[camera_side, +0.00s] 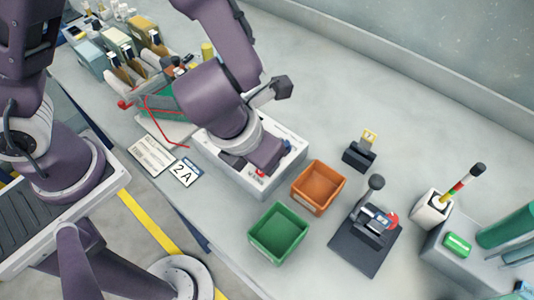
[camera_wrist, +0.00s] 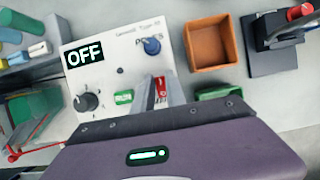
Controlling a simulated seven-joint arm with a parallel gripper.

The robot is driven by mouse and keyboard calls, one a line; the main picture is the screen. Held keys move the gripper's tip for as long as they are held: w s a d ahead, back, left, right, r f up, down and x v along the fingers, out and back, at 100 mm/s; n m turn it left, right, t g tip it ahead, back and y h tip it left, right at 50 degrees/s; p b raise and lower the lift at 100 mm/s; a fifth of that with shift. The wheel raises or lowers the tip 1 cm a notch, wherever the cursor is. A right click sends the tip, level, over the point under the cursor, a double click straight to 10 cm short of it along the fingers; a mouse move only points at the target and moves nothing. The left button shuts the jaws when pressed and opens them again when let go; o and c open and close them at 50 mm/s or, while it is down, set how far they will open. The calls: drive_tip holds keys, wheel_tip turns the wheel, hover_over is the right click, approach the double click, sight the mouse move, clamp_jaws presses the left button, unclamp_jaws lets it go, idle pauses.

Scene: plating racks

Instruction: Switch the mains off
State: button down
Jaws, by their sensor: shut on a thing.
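The white power unit panel (camera_wrist: 98,36) carries a black display (camera_wrist: 84,57) that reads OFF. It has a black knob (camera_wrist: 87,101), a blue knob (camera_wrist: 152,46), a green-labelled part (camera_wrist: 123,97) and a red switch (camera_wrist: 161,84). My gripper (camera_wrist: 164,96) is low over the panel's edge, its fingers shut at the red switch, which they partly hide. In the side view the white unit (camera_side: 222,163) is largely covered by my arm, with my gripper (camera_side: 264,166) at its right end.
An orange bin (camera_side: 319,185) and a green bin (camera_side: 278,233) stand right of the unit. A black lever stand (camera_side: 366,235) is further right. A "2 A" card (camera_side: 185,173) lies in front. Red leads (camera_side: 155,120) and several bottles are at left.

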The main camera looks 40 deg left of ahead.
drive_tip(key=c, duration=1.4)
unclamp_jaws()
drive_tip(key=shift+o, duration=0.2)
drive_tip(key=shift+r, duration=0.1)
drive_tip(key=v, duration=0.7)
drive_tip(key=shift+s, duration=0.15)
